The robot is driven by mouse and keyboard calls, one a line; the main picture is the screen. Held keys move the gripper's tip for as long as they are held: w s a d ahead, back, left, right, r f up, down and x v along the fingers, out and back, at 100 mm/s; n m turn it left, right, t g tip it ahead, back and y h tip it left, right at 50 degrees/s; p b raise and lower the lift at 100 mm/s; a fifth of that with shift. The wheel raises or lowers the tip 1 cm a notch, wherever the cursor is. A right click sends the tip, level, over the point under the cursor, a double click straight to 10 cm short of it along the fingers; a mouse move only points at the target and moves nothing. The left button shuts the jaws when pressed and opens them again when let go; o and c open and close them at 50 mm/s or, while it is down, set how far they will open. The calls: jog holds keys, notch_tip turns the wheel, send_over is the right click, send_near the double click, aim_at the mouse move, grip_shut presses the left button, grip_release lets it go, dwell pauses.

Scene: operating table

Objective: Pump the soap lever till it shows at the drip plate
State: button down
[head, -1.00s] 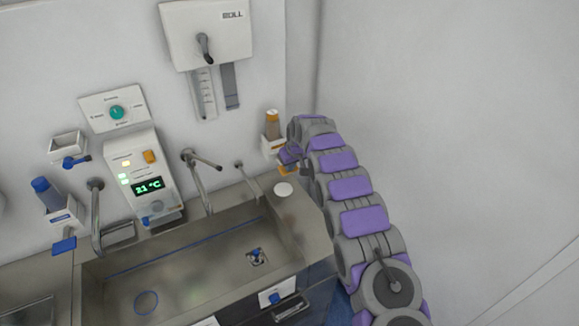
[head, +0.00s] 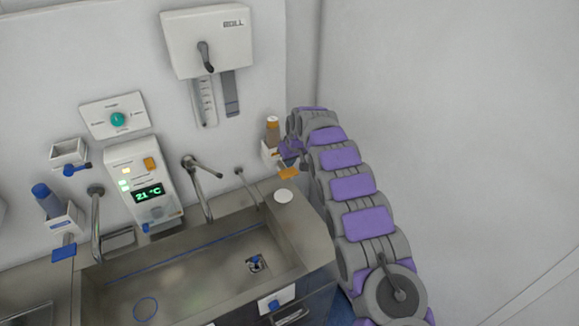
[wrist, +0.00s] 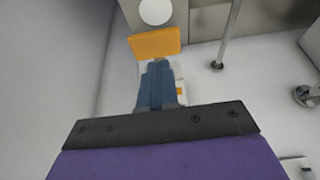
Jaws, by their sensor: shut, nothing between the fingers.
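The soap dispenser with a brown, orange-capped bottle (head: 272,130) hangs on the wall at the right end of the sink. Its orange lever (head: 289,174) sticks out below; it also shows in the wrist view (wrist: 155,43). A white round drip plate (head: 284,196) lies on the counter just below the lever, and shows at the top of the wrist view (wrist: 155,12). No soap can be made out on it. My gripper (head: 289,151) is beside the bottle, just above the lever. Its blue-grey fingers (wrist: 158,68) are together and empty, with tips close to the lever; contact cannot be told.
A steel sink (head: 200,270) with taps spans the counter to the left. A second dispenser with a blue bottle (head: 47,198) and blue lever (head: 64,252) is at far left. A white wall unit (head: 207,40) hangs above. The wall is close on the right.

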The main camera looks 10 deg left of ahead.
jog(key=v, duration=0.9)
jog(key=shift+r, duration=0.35)
jog(key=shift+d+r, duration=0.1)
jog(key=shift+d, duration=0.05)
